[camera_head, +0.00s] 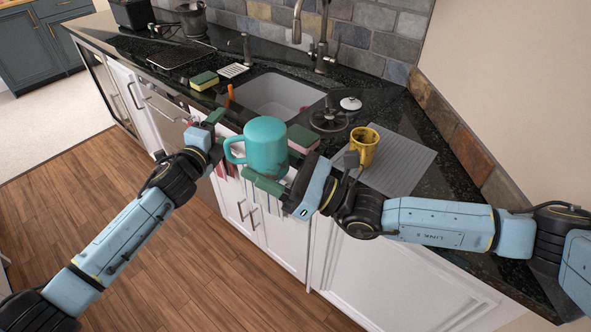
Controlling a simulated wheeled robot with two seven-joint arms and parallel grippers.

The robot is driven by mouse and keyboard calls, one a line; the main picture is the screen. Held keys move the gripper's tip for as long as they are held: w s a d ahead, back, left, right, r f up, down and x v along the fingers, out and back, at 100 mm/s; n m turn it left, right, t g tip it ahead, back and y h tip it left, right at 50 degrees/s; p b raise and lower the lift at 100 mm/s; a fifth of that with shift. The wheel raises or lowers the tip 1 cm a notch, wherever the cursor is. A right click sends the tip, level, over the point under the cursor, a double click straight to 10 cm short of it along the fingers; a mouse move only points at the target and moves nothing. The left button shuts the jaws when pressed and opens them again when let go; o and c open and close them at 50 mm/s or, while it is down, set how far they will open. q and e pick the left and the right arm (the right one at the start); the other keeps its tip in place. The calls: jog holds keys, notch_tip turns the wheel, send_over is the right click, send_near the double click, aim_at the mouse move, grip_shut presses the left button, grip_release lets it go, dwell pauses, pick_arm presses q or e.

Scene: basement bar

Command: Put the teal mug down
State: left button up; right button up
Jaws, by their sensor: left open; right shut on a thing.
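The teal mug (268,144) is upright in the head view, in front of the sink and over the counter's front edge. Its handle points left. My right gripper (282,163) comes from the right and is shut on the mug; the mug hides part of the grip. My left gripper (214,136) is open and empty, just left of the mug's handle and apart from it.
A yellow mug (363,147) stands on a grey ribbed mat (402,165) to the right. The sink (275,94) lies behind the teal mug. A green-yellow sponge (204,81) is left of the sink. A dark round item (328,121) and a white lid (351,103) are at its right.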

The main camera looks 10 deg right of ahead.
pick_arm(q)
jog(key=s+d+r+m+h, duration=0.25)
jog(key=d+r+m, duration=0.3)
jog(key=r, duration=0.35)
jog(key=s+d+r+m+h, duration=0.2)
jog(key=d+r+m+h, duration=0.3)
jog(key=r, duration=0.4)
jog(key=s+d+r+m+g+h, duration=0.55)
jog(key=s+r+m, duration=0.25)
jog(key=s+m, duration=0.5)
jog(key=n+t+y, duration=0.7)
jog(key=n+y, duration=0.8)
jog(key=y, duration=1)
send_near(260, 121)
jog(key=x, duration=1)
jog(key=shift+w+d+f, duration=0.1)
jog(key=shift+d+f, duration=0.05)
jog(key=shift+f, duration=0.2)
jog(key=shift+c, duration=0.5)
